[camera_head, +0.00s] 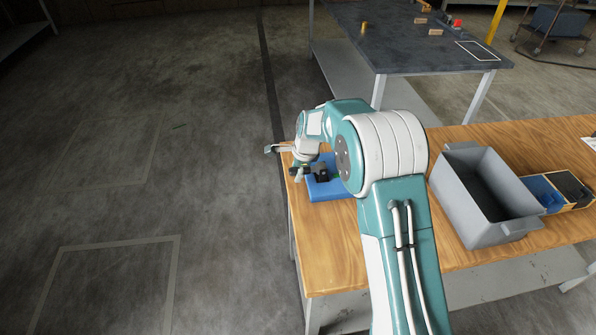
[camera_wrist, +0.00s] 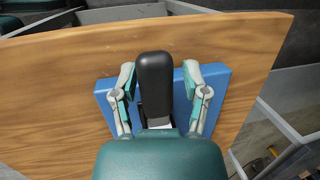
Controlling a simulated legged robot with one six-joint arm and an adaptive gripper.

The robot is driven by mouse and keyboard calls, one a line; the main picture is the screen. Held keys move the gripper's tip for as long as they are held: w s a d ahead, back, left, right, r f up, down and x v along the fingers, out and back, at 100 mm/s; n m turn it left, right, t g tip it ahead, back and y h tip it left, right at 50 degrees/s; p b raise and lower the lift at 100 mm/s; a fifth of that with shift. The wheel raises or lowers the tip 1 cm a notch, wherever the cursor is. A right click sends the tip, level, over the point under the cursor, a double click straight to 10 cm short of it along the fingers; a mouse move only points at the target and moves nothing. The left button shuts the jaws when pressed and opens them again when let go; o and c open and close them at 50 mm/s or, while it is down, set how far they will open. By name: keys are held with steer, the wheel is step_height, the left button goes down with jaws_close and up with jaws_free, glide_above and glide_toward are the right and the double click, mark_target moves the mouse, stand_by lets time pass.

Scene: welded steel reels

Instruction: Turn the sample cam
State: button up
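A blue base plate (camera_head: 327,191) lies on the wooden bench near its left edge, with a black block (camera_head: 321,173) on it. My arm covers part of both in the head view. In the wrist view the blue plate (camera_wrist: 218,80) lies below my gripper (camera_wrist: 159,72). The two fingers are spread apart. A long black rounded part (camera_wrist: 155,78) stands between them, with a gap on each side, so the fingers do not appear to touch it. I cannot tell for sure whether this part is the cam or its handle.
A grey bin (camera_head: 485,195) stands on the wooden bench (camera_head: 330,260) to the right, beside small blue and black trays (camera_head: 547,192). A dark table (camera_head: 400,40) with small parts stands behind. The floor to the left is clear.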

steer(key=shift+s, duration=0.1)
steer(key=shift+d+r, duration=0.15)
steer(key=shift+r, duration=0.15)
steer(key=v, duration=1.1)
steer(key=shift+r, duration=0.1)
steer(key=s+d+r+n+t+h, duration=0.1)
steer(key=s+d+r+n, duration=0.35)
steer(key=s+r, duration=0.2)
steer(key=s+d+r+n+t, duration=0.1)
steer(key=s+d+r+n, duration=0.2)
steer(key=s+d+r, duration=0.4)
steer(key=s+d+n+t, duration=0.1)
steer(key=s+n, duration=0.3)
steer(key=s, duration=0.6)
steer(key=s+d+f+n+h, duration=0.1)
steer(key=s+d+n, duration=0.2)
steer(key=s, duration=0.8)
steer(key=shift+s+d+f+n+t, duration=0.2)
steer(key=shift+s+d+n+t, duration=0.1)
steer(key=shift+n+t, duration=0.15)
